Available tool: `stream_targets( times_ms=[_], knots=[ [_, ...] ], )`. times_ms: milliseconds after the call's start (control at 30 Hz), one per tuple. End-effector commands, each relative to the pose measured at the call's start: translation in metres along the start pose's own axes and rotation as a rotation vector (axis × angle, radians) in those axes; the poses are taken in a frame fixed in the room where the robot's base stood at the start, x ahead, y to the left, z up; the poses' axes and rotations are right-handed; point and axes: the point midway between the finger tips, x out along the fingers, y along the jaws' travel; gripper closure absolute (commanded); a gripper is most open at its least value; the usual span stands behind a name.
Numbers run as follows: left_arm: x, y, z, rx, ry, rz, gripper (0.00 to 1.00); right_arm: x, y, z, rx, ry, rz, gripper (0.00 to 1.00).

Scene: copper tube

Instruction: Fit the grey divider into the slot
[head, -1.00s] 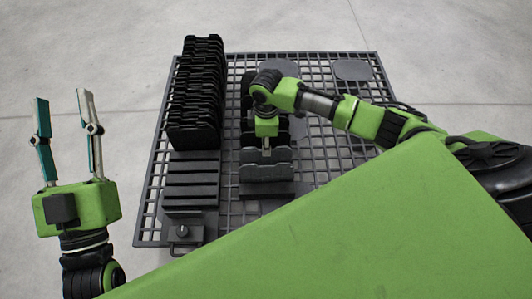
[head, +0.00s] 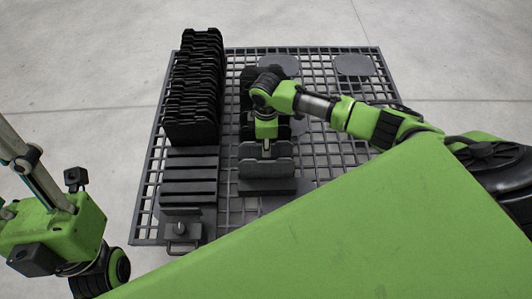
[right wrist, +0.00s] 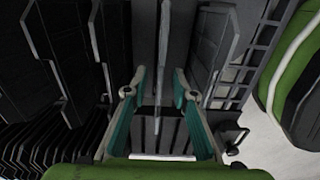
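Two grey dividers stand upright, one behind the other, in the middle of the grid table; the nearer one (head: 265,169) is just in front of my right gripper (head: 266,146). In the right wrist view a thin grey divider (right wrist: 163,45) is seen edge-on between the fingers of my right gripper (right wrist: 160,77). Gaps show on both sides of it, so the fingers are open around it. A slotted dark block (head: 190,178) lies at the front left of the table. My left gripper (head: 22,158) is at the left picture edge; its fingertips are cut off.
A long row of black dividers (head: 195,95) stands behind the slotted block. A grey base (head: 267,187) lies under the dividers in the middle. The grid table (head: 335,150) is bare to the right, with two flat round plates (head: 353,65) at the back.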

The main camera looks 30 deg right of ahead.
Motion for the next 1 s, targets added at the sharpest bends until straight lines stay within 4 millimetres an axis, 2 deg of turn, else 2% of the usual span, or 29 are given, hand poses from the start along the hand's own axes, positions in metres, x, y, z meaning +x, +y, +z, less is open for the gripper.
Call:
stream_targets(
  times_ms=[167,267,300,767,867,1000],
  knots=[
    [0.0,0.0,0.0,0.0,0.001,0.0,0.6,0.0,0.0,0.0,0.0,0.0,0.0,0.75],
    [0.0,0.0,0.0,0.0,0.0,0.0,0.6,0.0,0.0,0.0,0.0,0.0,0.0,0.96],
    [0.0,0.0,0.0,0.0,0.0,0.0,0.6,0.0,0.0,0.0,0.0,0.0,0.0,1.0],
    [0.001,0.0,0.001,0.0,-0.007,0.0,0.6,-0.002,0.0,0.0,0.0,0.001,0.001,1.0],
    [0.003,0.0,0.008,0.001,-0.035,0.0,0.6,-0.005,0.0,0.0,0.0,0.001,0.001,1.0],
    [0.003,-0.003,0.026,0.008,-0.124,-0.003,0.6,-0.012,0.001,-0.001,0.0,0.001,0.001,1.0]
  ],
)
